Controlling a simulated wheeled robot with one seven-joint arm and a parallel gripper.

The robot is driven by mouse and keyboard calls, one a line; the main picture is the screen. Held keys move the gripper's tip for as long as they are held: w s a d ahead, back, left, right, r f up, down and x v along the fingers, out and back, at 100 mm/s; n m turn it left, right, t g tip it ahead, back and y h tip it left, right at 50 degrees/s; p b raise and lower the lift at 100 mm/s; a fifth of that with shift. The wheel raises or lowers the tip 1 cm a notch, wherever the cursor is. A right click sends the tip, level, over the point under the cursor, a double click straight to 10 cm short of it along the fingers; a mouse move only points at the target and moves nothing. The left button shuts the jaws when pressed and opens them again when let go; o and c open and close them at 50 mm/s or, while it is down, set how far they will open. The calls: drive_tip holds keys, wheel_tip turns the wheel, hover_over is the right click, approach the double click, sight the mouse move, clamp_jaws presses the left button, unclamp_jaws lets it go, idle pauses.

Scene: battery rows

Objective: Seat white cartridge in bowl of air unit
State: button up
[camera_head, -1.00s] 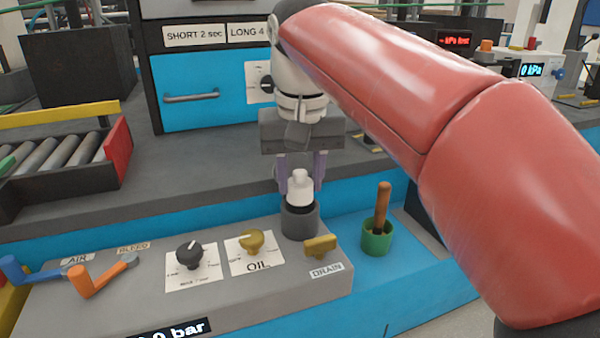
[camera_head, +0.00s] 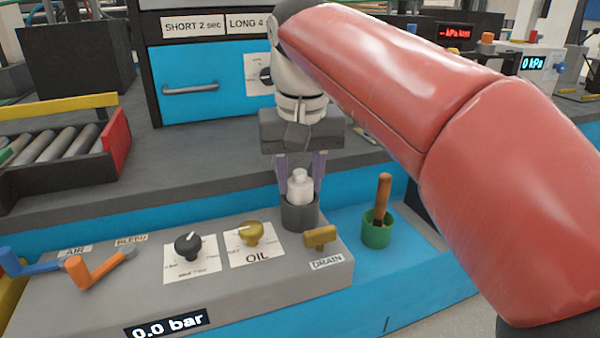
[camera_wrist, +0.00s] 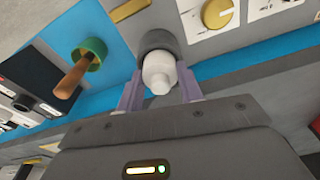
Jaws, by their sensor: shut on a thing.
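The white cartridge (camera_head: 299,187) stands upright with its lower part inside the dark grey bowl (camera_head: 300,216) of the air unit (camera_head: 130,300). The bowl's wall hides the cartridge's lower end, so I cannot tell whether it touches the bottom. My gripper (camera_head: 301,178) points down over the bowl, its two purple fingers on either side of the cartridge, shut on it. In the wrist view the cartridge (camera_wrist: 159,72) sits between the fingers (camera_wrist: 160,92), with the bowl (camera_wrist: 155,42) just beyond it.
A green cup (camera_head: 376,234) with a wooden-handled tool stands right of the bowl. The brass drain handle (camera_head: 320,237), yellow oil knob (camera_head: 250,233) and black knob (camera_head: 188,246) are close by in front. Orange (camera_head: 95,266) and blue levers stand at the left. The unit reads 0.0 bar.

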sight(300, 172)
drive_tip(key=shift+f, duration=0.5)
drive_tip(key=o, duration=1)
drive_tip(key=shift+c, duration=0.2)
drive_tip(key=shift+o, duration=0.8)
drive_tip(key=shift+r, duration=0.1)
drive_tip(key=r, duration=0.2)
drive_tip(key=r+p, duration=0.1)
drive_tip(key=r, duration=0.4)
drive_tip(key=shift+s+p, duration=0.35)
drive_tip(key=shift+s, duration=0.05)
drive_tip(key=shift+r, duration=0.35)
drive_tip(key=shift+s, duration=0.1)
